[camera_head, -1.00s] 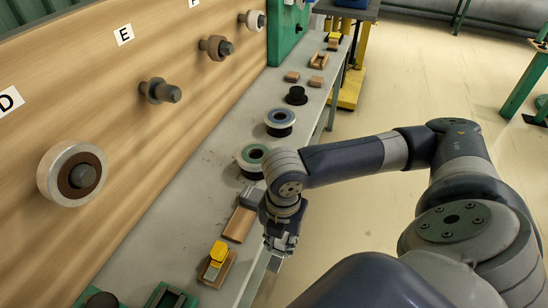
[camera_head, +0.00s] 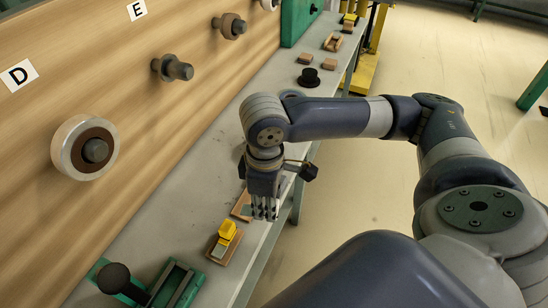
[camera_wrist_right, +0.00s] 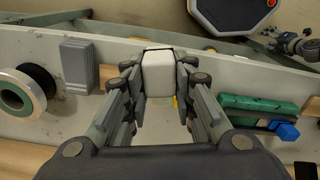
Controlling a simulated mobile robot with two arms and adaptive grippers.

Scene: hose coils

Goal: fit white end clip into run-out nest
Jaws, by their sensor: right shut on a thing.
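My right gripper (camera_head: 265,212) is shut on a white block (camera_wrist_right: 158,74), which I take as the white end clip. It shows between the two fingers in the wrist view, but I cannot make it out in the head view. The gripper is above the grey bench near its front edge, over a flat wooden block (camera_head: 241,207) that it partly hides. A wooden holder (camera_head: 213,252) with a yellow clip (camera_head: 227,230) stands just nearer. I cannot tell which wooden piece is the run-out nest.
A green fixture (camera_head: 182,288) and a dark knob (camera_head: 113,278) are at the near end of the bench (camera_head: 200,190). A black spool (camera_head: 309,78) and small wooden blocks stand farther along. Pegs (camera_head: 178,68) stick out of the wooden wall panel at left.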

